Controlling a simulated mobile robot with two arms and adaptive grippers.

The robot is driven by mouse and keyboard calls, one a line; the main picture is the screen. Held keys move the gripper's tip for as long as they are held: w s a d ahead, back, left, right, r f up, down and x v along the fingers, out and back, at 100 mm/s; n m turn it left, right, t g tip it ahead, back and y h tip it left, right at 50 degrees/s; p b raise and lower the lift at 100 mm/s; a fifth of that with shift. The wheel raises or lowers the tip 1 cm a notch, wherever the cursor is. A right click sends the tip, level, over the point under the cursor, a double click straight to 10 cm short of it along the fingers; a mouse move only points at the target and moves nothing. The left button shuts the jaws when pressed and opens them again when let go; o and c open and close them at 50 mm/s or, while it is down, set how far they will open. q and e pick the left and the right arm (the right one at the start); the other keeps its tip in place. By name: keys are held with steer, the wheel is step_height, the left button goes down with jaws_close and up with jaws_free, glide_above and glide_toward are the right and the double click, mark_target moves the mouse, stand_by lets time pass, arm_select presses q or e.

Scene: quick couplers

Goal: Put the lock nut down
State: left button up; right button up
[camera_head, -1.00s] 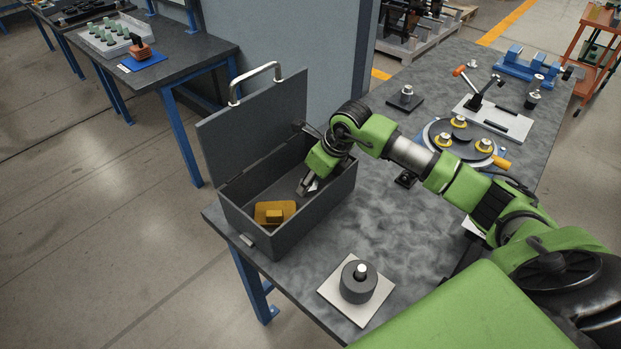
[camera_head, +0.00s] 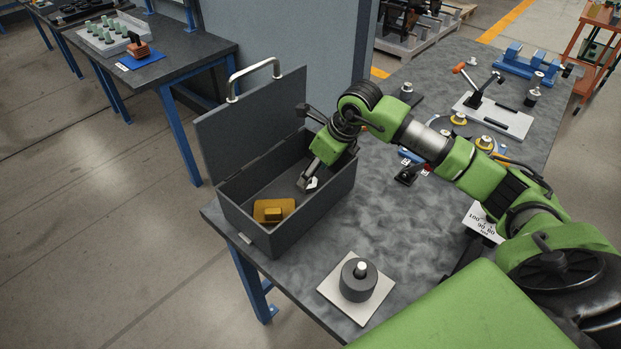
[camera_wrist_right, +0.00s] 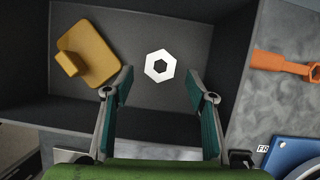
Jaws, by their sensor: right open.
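The lock nut, a white hexagonal ring (camera_wrist_right: 160,66), shows in the right wrist view inside the dark grey box (camera_head: 320,215). It looks flat against the box floor, just beyond my fingertips and clear of both. In the head view the nut (camera_head: 312,183) is a small white patch, partly hidden by the gripper. My right gripper (camera_wrist_right: 158,88) is open, its fingers apart with nothing between them; in the head view it reaches down into the box (camera_head: 306,181). My left gripper is not in view.
A yellow-orange block (camera_head: 273,211) lies in the box's near left part. The box lid (camera_head: 250,125) stands open at the back left. A grey cylinder on a pale plate (camera_head: 359,280) stands in front. Fixtures (camera_head: 494,116) occupy the bench's far right.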

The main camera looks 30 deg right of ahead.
steer(key=b+v, duration=0.1)
steer(key=v, duration=0.7)
steer(key=shift+f, duration=0.1)
